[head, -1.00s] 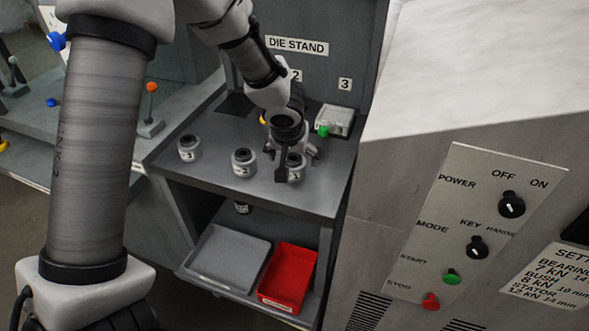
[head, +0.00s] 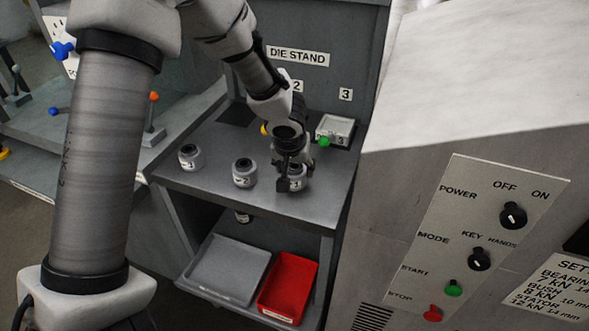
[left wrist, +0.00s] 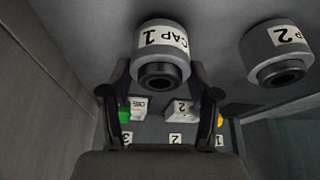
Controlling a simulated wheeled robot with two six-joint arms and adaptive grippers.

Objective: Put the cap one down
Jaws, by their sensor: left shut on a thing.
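Cap one (left wrist: 150,42), a grey cylinder with a white label and dark hollow end, is between the fingers of my left gripper in the left wrist view. In the head view cap one (head: 298,176) is partly hidden by my left gripper (head: 292,181), which is shut on it from above. The cap looks to be at the surface of the die stand (head: 215,203); I cannot tell whether it touches. Cap two (head: 243,172) stands upright to its left and also shows in the left wrist view (left wrist: 277,52). My right gripper is not in view.
Another cap (head: 190,157) stands farther left on the die stand. A pale block with a green knob (head: 335,131) is behind the gripper. A grey tray (head: 228,270) and a red tray (head: 288,286) lie below. A control panel (head: 480,235) is at right.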

